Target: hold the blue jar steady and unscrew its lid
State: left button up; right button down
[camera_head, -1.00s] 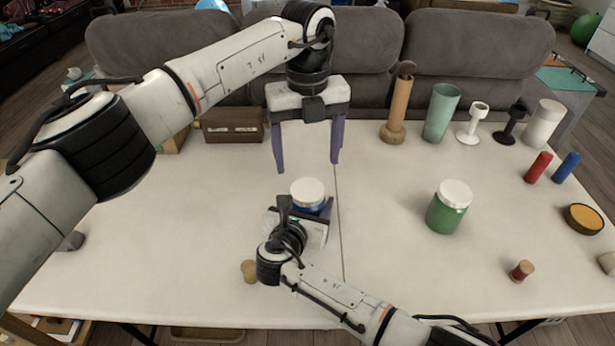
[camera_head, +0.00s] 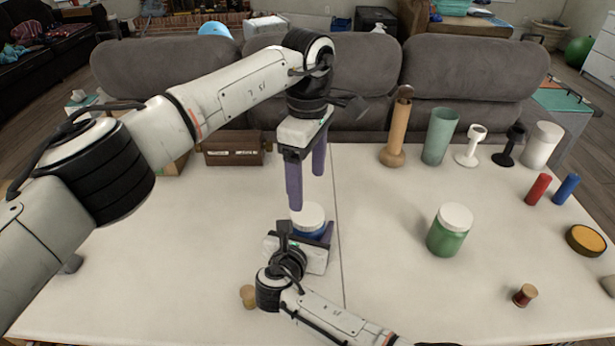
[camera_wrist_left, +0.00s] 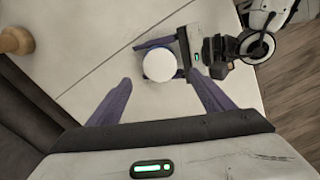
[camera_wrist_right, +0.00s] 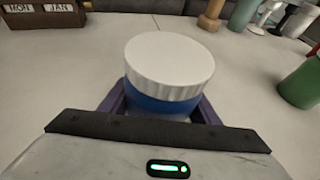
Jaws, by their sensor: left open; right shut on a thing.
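The blue jar (camera_head: 306,231) stands on the table with its white lid (camera_head: 308,214) on top. The lid also shows in the left wrist view (camera_wrist_left: 160,65) and the right wrist view (camera_wrist_right: 170,58). My right gripper (camera_head: 308,240) is shut on the blue jar's body from the near side, below the lid. My left gripper (camera_head: 307,180) points down above the lid, open and empty. In the left wrist view its two purple fingers are spread, with the lid lying beyond and between their tips. The jar's lower body is mostly hidden by my right gripper.
A green jar with a white lid (camera_head: 449,230) stands to the right. Behind are a wooden bottle shape (camera_head: 396,130), a green cup (camera_head: 440,137) and goblets. Red (camera_head: 538,188) and blue cylinders, a yellow round tin (camera_head: 586,240) and a spool (camera_head: 524,295) lie right. A calendar box (camera_head: 233,149) stands back left.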

aim_at(308, 213)
pick_arm(q)
jog(key=m, duration=0.8)
jog(key=shift+m, duration=0.3)
jog(key=shift+f, duration=4)
jog(key=shift+c, duration=0.4)
